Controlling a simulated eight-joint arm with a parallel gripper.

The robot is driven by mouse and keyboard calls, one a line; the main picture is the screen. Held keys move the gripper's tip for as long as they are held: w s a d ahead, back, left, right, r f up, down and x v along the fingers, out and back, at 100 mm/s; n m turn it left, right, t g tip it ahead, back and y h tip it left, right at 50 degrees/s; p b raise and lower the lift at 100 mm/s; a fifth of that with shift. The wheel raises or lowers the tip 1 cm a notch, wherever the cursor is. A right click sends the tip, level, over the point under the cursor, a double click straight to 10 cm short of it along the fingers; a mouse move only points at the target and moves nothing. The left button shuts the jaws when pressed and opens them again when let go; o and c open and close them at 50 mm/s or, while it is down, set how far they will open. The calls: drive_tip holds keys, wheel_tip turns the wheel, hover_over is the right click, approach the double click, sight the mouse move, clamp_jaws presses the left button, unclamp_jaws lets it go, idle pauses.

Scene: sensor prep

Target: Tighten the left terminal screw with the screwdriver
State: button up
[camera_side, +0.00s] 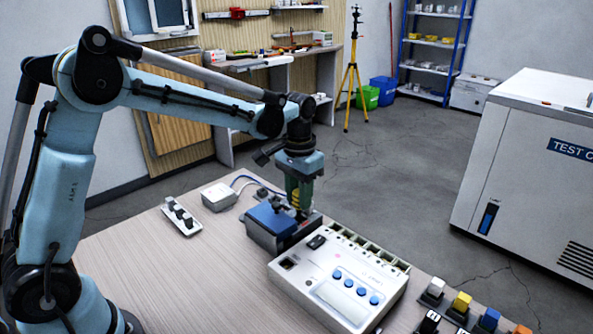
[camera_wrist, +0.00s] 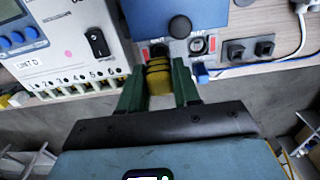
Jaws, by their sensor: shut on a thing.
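My gripper (camera_side: 299,192) is shut on the yellow and black screwdriver (camera_side: 296,200), pointing down beside the blue-topped box (camera_side: 270,216). In the wrist view, the green fingers of my gripper (camera_wrist: 158,82) clasp the screwdriver handle (camera_wrist: 158,80) from both sides. The blue box (camera_wrist: 173,12) has a grey terminal strip. The screwdriver is in line with the left terminal (camera_wrist: 159,49), which is partly hidden behind it. The right terminal (camera_wrist: 198,45), with a red mark, is uncovered. The screwdriver tip is hidden, so I cannot tell whether it touches the screw.
A white instrument (camera_side: 340,278) with blue buttons stands close beside the box. A white junction box (camera_side: 219,196) with a cable and a strip with black knobs (camera_side: 181,216) lie behind left. Coloured blocks (camera_side: 461,304) stand at the right edge. The table's front left is clear.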

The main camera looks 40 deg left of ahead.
idle(0.3)
drive_tip(key=m, duration=1.9)
drive_tip(key=o, duration=1.3)
